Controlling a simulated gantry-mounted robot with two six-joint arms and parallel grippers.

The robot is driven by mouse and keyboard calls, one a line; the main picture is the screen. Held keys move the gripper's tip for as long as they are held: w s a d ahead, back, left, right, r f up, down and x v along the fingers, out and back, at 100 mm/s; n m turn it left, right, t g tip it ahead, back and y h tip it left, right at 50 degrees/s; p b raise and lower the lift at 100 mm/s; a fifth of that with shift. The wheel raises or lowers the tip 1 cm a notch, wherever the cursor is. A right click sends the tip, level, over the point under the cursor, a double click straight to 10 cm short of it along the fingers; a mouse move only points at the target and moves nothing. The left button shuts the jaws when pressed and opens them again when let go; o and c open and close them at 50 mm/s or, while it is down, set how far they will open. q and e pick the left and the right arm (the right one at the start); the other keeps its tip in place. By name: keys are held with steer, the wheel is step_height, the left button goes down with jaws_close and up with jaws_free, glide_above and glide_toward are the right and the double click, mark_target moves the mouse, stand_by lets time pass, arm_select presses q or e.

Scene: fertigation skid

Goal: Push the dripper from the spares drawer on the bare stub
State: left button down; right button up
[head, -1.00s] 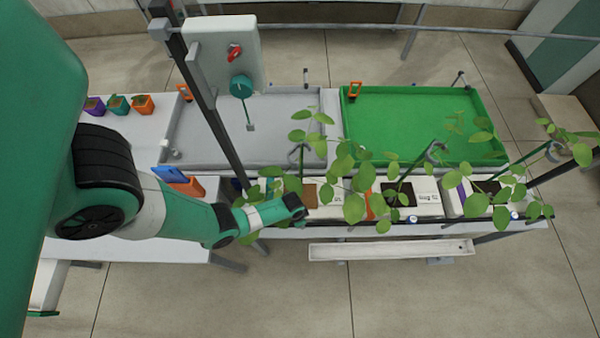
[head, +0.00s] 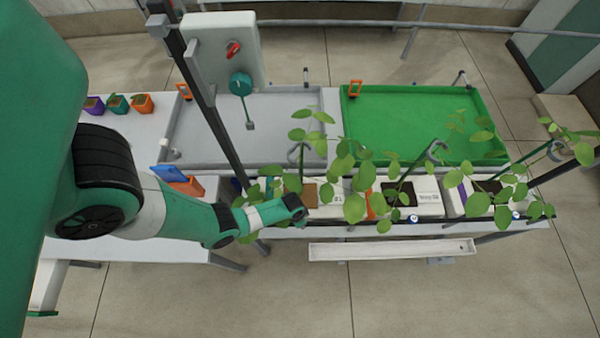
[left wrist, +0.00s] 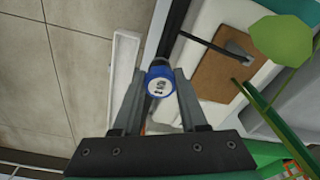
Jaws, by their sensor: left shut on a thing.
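The dripper (left wrist: 160,82), a small round cap with a blue rim and a white marked face, sits between the fingertips of my left gripper (left wrist: 158,85) in the left wrist view. The gripper is shut on it. The dripper is over or against the dark pipe (left wrist: 178,25) along the planter edge; I cannot tell if it touches. The bare stub is not visible. In the head view my left wrist is at the front of the planter row, and its fingers and dripper cannot be made out. My right gripper is not in view.
Two other blue-and-white drippers (head: 413,219) (head: 515,215) sit along the planter front. Leafy plants (head: 355,207) overhang the row. A white gutter (head: 390,250) runs below. Behind are a grey tray (head: 285,130) and a green tray (head: 420,125). An orange box (head: 187,186) stands left.

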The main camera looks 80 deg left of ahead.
arm_select(q)
steer(key=shift+f+b, duration=0.25)
steer(key=shift+b, duration=0.05)
stand_by(0.6)
steer(key=c, duration=0.6)
jaws_free()
steer(key=shift+r+p, duration=2.25)
steer(key=shift+r, duration=0.05)
steer(key=shift+o, duration=0.3)
steer(key=o, duration=0.5)
steer(key=shift+d, duration=0.1)
